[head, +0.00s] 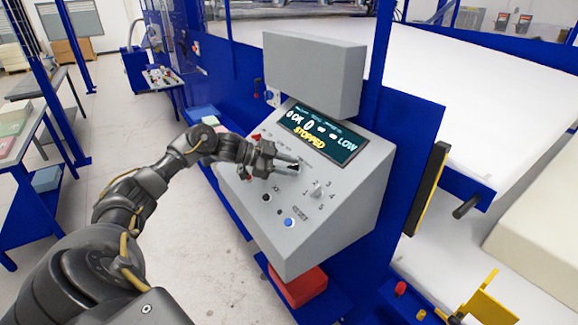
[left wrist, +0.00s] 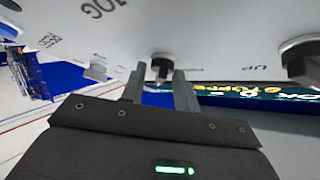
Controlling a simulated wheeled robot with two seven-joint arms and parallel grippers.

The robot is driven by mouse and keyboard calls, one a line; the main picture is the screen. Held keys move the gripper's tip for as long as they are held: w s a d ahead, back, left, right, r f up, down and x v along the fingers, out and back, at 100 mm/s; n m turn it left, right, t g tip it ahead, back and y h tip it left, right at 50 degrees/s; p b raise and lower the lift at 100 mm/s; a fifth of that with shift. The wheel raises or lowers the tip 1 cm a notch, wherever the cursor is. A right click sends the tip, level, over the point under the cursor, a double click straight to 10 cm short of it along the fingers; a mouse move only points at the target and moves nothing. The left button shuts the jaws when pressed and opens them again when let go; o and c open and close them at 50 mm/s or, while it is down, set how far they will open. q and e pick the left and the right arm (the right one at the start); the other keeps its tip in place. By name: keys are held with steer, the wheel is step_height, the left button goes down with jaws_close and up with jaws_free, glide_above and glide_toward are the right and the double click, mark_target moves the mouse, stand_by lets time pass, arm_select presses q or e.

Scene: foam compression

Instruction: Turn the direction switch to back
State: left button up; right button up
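The grey control panel (head: 345,200) has a lit screen (head: 322,133) reading STOPPED. My left gripper (head: 293,165) is at the panel face just below the screen, hiding part of the controls there. In the left wrist view its two fingers (left wrist: 160,88) are apart, with a small dark switch knob (left wrist: 160,66) in the gap at their tips. I cannot tell if the fingers touch it. The label beside this knob is too small to read, so I cannot confirm that it is the direction switch. My right gripper is not in view.
A numbered dial (head: 318,189), a blue button (head: 289,222) and a black button (head: 266,197) are on the panel near the gripper. A larger black knob (left wrist: 302,60) is to the right in the wrist view. A grey box (head: 312,75) overhangs the screen.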

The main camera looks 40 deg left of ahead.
arm_select(q)
steer(key=b+v, duration=0.5)
steer(key=v, duration=0.5)
steer(key=shift+s+a+r, duration=0.25)
steer(key=shift+f, duration=0.1)
stand_by(0.3)
